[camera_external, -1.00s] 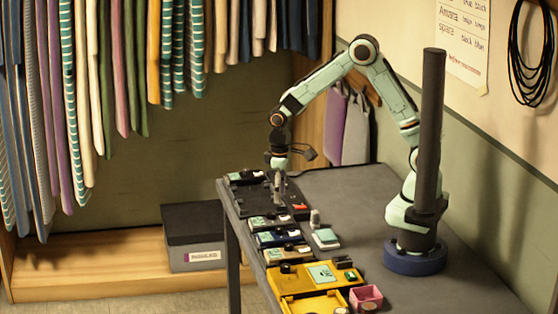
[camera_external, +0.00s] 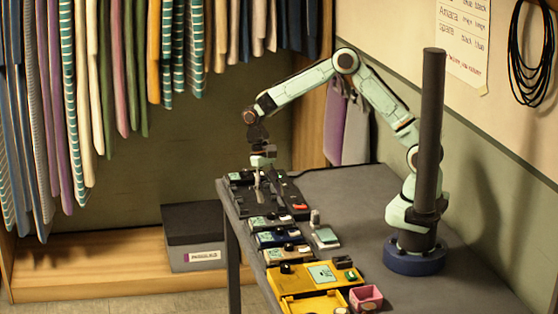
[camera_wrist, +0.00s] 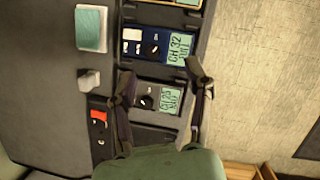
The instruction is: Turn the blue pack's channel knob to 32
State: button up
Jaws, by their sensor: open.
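The blue pack (camera_external: 278,239) lies in the row of packs along the table's left side. In the wrist view the blue pack (camera_wrist: 137,34) is at the top, with a dark channel knob (camera_wrist: 151,48) and a pale green display (camera_wrist: 180,47) that reads CH 32. A grey pack (camera_wrist: 130,92) lies below it with its own knob (camera_wrist: 146,102) and a display (camera_wrist: 170,99), whose number I cannot read surely. My gripper (camera_wrist: 160,72) is open and empty, its fingers spread either side of the grey pack in the picture. In the external view my gripper (camera_external: 258,186) is over the dark far end of the row, apart from the blue pack.
A yellow case (camera_external: 297,276) stands at the near end with a pink box (camera_external: 366,297) beside it. The table's middle is clear.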

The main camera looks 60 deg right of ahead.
aim_at(279, 228)
jog(key=shift+m+g+y, duration=0.4)
jog(key=shift+m+y, duration=0.3)
jog(key=f, duration=0.2)
jog(key=d+f, duration=0.1)
jog(key=f, duration=0.2)
jog(key=s+d+f, duration=0.1)
jog(key=f, duration=0.2)
jog(key=shift+s+a+f, duration=0.1)
jog(key=shift+s+f, duration=0.05)
jog(key=shift+f, duration=0.5)
grip_shut()
